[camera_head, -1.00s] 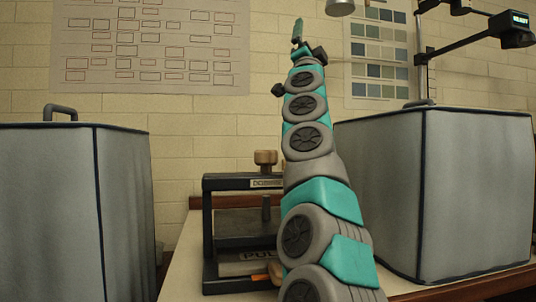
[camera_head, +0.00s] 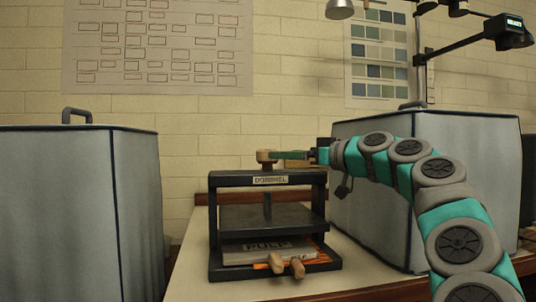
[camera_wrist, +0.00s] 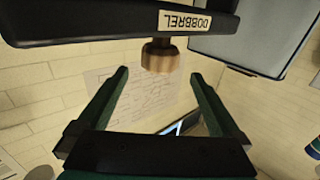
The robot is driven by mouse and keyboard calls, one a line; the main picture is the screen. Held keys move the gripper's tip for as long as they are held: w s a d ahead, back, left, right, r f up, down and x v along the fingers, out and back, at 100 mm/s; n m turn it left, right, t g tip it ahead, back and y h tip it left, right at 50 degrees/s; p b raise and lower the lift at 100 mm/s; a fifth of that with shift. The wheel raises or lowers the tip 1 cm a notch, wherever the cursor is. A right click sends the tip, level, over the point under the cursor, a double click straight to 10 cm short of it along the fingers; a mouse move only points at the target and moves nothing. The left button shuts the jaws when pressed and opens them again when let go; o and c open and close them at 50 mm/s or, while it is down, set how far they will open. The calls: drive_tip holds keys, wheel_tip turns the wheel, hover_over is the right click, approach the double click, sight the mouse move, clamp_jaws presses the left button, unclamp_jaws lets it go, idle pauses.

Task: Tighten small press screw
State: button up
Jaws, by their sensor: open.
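The small black press (camera_head: 225,181), labelled DOBBREL on its top beam, stands on the bench in the head view. Its wooden screw knob (camera_head: 265,156) sits above the beam. In the wrist view, seen upside down, the knob (camera_wrist: 160,58) hangs from the beam (camera_wrist: 110,22). My gripper (camera_head: 282,154) reaches level from the right at the knob's height. In the wrist view my gripper (camera_wrist: 160,76) is open, with one green finger on each side of the knob's line. The knob is around the fingertips' gap; I cannot tell if either finger touches it.
A grey block marked PULP (camera_head: 265,250) lies under the press plate (camera_head: 265,218). Two wooden handles (camera_head: 297,267) stick out in front. Covered grey boxes stand left (camera_head: 60,215) and right (camera_head: 455,135). A lamp arm (camera_head: 460,45) hangs at upper right.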

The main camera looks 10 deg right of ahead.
sight(267, 159)
drive_tip(key=shift+p+x, duration=0.65)
drive_tip(key=shift+x, duration=3.1)
drive_tip(key=c, duration=1.3)
drive_tip(key=shift+f+b, duration=0.2)
drive_tip(key=shift+b, duration=0.3)
drive_tip(key=m+t+h+b, duration=0.1)
drive_tip(key=b, duration=0.1)
drive_tip(key=shift+f+h+b, duration=0.15)
drive_tip(key=shift+h+b, duration=0.25)
drive_tip(key=m+h, duration=0.1)
drive_tip(key=m+t+h+b, duration=0.1)
drive_tip(key=shift+r+t+h, duration=0.3)
drive_tip(key=shift+r+m+t+h, duration=0.1)
drive_tip(key=shift+m+t+h, duration=0.3)
drive_tip(key=shift+m+h, duration=0.5)
drive_tip(key=shift+h, duration=0.3)
